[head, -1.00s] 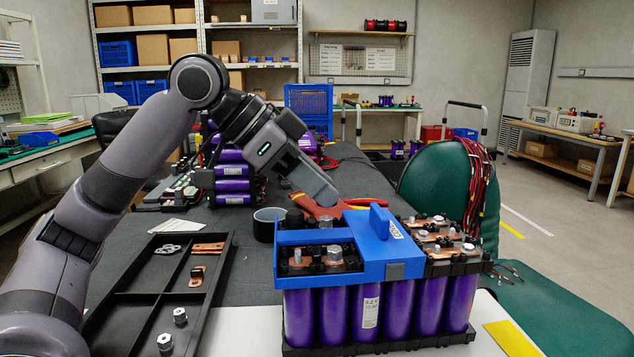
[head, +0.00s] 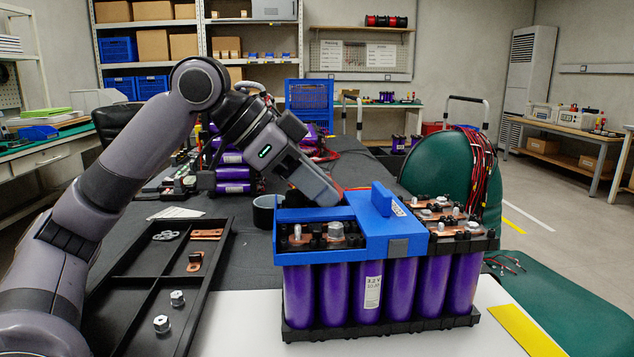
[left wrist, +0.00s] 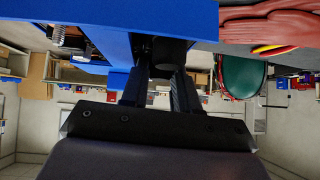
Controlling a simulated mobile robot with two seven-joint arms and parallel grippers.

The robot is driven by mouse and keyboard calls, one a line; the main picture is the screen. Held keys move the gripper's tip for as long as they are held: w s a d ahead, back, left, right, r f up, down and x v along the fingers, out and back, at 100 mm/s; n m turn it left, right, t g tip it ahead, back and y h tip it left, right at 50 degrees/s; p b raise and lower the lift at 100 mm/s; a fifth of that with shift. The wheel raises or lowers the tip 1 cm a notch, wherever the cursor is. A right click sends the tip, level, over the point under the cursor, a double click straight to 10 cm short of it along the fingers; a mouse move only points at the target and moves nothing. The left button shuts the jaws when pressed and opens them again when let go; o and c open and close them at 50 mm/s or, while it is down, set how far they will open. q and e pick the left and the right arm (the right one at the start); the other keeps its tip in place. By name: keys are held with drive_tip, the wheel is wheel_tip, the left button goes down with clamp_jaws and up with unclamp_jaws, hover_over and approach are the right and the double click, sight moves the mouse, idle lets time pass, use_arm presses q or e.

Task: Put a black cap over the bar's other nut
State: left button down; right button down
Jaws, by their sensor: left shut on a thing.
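The battery module (head: 372,290) has purple cells and a blue cover (head: 385,233) over its left and middle part. In the cover's left opening, a copper bar carries a bolt (head: 297,232) and a silver nut (head: 336,229), with black parts around them. My left gripper (head: 322,193) slants down behind the cover; its fingertips are hidden there. In the left wrist view it is shut on a dark round piece, seemingly a black cap (left wrist: 171,52), close by the blue cover. A threaded stud (left wrist: 58,37) shows at the upper left there. My right gripper is not in view.
A black divided tray (head: 128,285) at the left holds copper bars (head: 206,233), washers (head: 166,235) and nuts (head: 161,324). A dark cup (head: 264,212) stands behind the module. Uncovered copper bars (head: 437,212) lie on its right side. A yellow strip (head: 522,328) lies at front right.

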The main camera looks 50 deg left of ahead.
use_arm(q)
drive_tip(key=shift+f, duration=0.2)
idle(0.3)
drive_tip(key=c, duration=0.8)
unclamp_jaws()
